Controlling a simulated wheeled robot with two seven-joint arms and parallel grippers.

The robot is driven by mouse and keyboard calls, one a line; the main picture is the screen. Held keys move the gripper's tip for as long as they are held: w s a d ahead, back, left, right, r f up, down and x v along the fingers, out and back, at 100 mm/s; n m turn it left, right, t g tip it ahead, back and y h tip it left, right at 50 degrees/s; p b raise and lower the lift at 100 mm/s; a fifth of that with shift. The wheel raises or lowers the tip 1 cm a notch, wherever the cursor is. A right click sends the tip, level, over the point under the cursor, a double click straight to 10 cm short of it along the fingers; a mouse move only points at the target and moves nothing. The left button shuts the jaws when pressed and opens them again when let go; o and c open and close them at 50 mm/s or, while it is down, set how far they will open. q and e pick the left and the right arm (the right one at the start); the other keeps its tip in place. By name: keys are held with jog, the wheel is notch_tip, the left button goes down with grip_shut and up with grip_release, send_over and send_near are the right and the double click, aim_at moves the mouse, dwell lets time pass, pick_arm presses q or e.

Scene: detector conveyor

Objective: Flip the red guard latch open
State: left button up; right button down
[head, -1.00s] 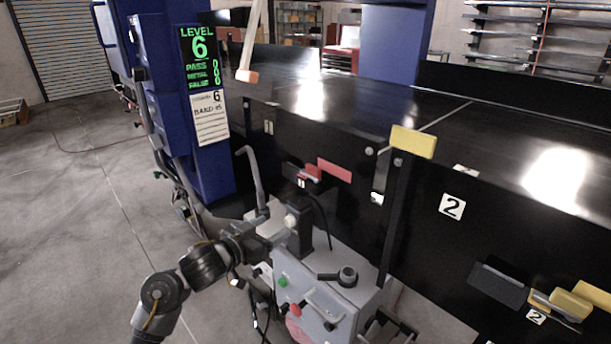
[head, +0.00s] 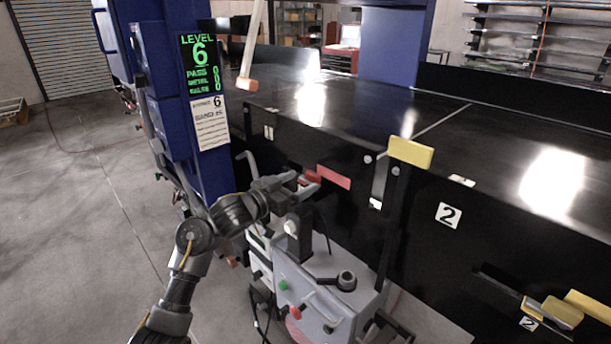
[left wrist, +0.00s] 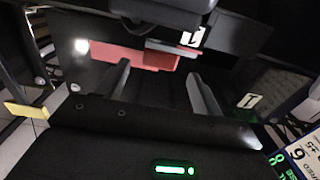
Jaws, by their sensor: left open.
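My right gripper is not in view.
A grey control box (head: 325,300) with a knob and buttons stands below the latch. A yellow latch (head: 411,152) tops a black post to the right. A blue column with a green display (head: 200,65) stands left.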

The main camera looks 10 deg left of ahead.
aim_at(310, 176)
pick_arm(q)
jog(key=shift+x, duration=1.5)
jog(key=c, duration=1)
